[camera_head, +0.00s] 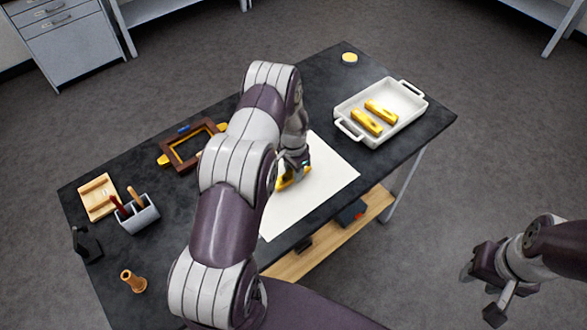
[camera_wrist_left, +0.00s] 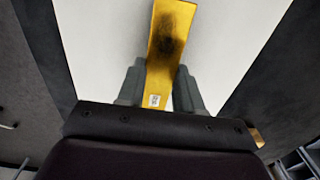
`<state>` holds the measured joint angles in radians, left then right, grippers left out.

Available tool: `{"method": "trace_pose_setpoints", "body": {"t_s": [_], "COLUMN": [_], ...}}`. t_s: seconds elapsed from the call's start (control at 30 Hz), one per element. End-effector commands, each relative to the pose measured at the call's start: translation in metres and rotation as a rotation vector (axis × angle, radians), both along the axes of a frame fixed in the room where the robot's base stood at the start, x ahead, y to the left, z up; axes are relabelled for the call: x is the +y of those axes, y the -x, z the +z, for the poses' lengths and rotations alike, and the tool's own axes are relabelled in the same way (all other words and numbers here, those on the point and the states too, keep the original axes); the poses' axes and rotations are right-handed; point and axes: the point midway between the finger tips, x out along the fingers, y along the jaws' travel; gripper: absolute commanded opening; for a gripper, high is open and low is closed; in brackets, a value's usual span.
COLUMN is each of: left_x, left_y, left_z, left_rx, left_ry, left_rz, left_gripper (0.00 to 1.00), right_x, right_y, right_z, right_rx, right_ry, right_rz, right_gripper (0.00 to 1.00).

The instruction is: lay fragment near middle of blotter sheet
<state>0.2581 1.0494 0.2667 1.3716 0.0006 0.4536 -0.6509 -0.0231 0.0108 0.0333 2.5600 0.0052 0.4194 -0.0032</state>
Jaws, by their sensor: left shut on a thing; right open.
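A gilt fragment (camera_wrist_left: 166,50), yellow-gold with a dark smudge and a small white label, is held between the fingers of my left gripper (camera_wrist_left: 160,88) in the left wrist view. In the head view the fragment (camera_head: 291,178) shows at the left gripper (camera_head: 293,162), over the white blotter sheet (camera_head: 325,180). Whether it touches the sheet I cannot tell. My left arm hides part of the sheet. My right gripper (camera_head: 485,295) is open and empty, off the table at the lower right.
A white tray (camera_head: 405,128) with two gold pieces (camera_head: 367,122) stands at the right of the dark table (camera_head: 330,70). A brown frame (camera_head: 168,160), a grey holder with handled tools (camera_head: 143,222), a wooden block (camera_head: 97,197) and a small amber bottle-like object (camera_head: 132,281) stand at the left.

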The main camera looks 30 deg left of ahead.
Motion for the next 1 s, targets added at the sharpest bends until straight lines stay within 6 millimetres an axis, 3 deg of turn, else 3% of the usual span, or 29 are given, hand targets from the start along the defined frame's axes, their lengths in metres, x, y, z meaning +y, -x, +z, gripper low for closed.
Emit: {"method": "trace_pose_setpoints", "body": {"t_s": [0.03, 0.1, 0.47, 0.57, 0.8, 1.0], "left_x": [0.000, 0.000, 0.000, 0.000, 0.000, 0.000], "left_y": [0.000, 0.000, -0.001, -0.002, -0.001, 0.000], "left_z": [-0.001, -0.001, 0.006, 0.020, 0.082, 0.116], "left_rx": [0.000, 0.000, -0.001, -0.005, -0.005, -0.001], "left_ry": [0.000, 0.000, -0.001, -0.001, -0.001, -0.001], "left_rz": [0.000, 0.000, 0.000, 0.000, 0.000, 0.000], "left_gripper": [0.42, 0.61, 0.61, 0.61, 0.61, 0.61], "right_x": [0.000, 0.000, 0.000, 0.000, 0.000, 0.000], "right_y": [0.000, 0.000, 0.000, 0.000, 0.000, 0.000], "right_z": [-0.002, -0.001, 0.002, -0.008, -0.029, -0.035], "right_rx": [0.000, 0.000, 0.000, 0.000, 0.000, 0.000], "right_ry": [0.000, 0.000, 0.000, 0.000, 0.000, 0.000], "right_rz": [0.000, 0.000, 0.000, 0.000, 0.000, 0.000], "right_gripper": [0.43, 0.43, 0.43, 0.43, 0.43, 0.43]}}
